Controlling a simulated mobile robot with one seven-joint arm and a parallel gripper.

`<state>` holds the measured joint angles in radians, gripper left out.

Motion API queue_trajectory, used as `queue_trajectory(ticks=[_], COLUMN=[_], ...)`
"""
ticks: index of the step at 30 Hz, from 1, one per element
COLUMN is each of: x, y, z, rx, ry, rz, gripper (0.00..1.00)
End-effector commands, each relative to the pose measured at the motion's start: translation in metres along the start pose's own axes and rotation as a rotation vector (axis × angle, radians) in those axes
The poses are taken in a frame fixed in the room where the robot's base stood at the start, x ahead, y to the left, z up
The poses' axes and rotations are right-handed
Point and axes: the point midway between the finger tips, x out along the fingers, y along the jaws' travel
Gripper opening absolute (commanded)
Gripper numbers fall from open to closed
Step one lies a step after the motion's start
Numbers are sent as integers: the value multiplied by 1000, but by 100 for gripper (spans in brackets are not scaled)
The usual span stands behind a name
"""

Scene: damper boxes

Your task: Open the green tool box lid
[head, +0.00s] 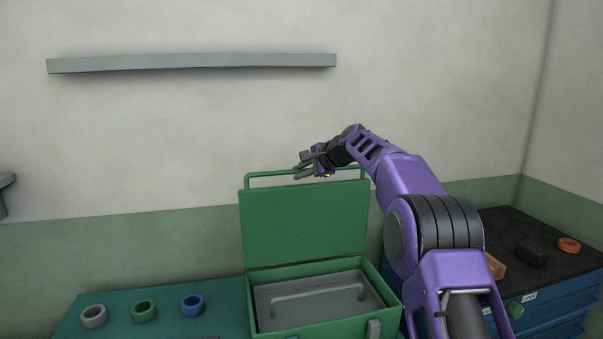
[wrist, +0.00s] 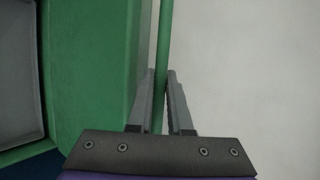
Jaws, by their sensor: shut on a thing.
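The green tool box (head: 390,292) stands on the teal bench with its lid (head: 305,224) raised to about upright. A green bar handle (head: 262,175) runs along the lid's top edge. Inside the box sits a grey tray (head: 320,308) with a grey handle. My gripper (head: 302,168) is at the top of the lid, shut on the bar handle. In the wrist view the handle (wrist: 163,60) passes between the two fingers of my gripper (wrist: 160,85), and the lid (wrist: 95,75) shows to the left. My arm hides the area right of the lid.
Grey (head: 93,316), green (head: 144,311) and blue (head: 192,305) rings lie on the teal bench (head: 228,292) left of the box. A blue drawer cabinet (head: 555,312) with a dark top stands at right, holding small objects. A grey shelf (head: 190,62) is on the wall above.

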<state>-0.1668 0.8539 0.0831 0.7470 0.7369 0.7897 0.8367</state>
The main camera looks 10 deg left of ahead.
Motion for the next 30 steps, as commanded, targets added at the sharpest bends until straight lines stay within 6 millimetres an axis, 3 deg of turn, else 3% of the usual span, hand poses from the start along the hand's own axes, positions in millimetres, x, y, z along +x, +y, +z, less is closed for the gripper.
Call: queue_trajectory(ticks=[14,15,20,30], x=[-1,-1,0,-1], y=[-4,-4,-3,-1], z=[0,0,0,0], rx=[-1,-1,0,1], ry=[6,5,4,4], rz=[1,1,3,5], gripper=[0,19,47,47])
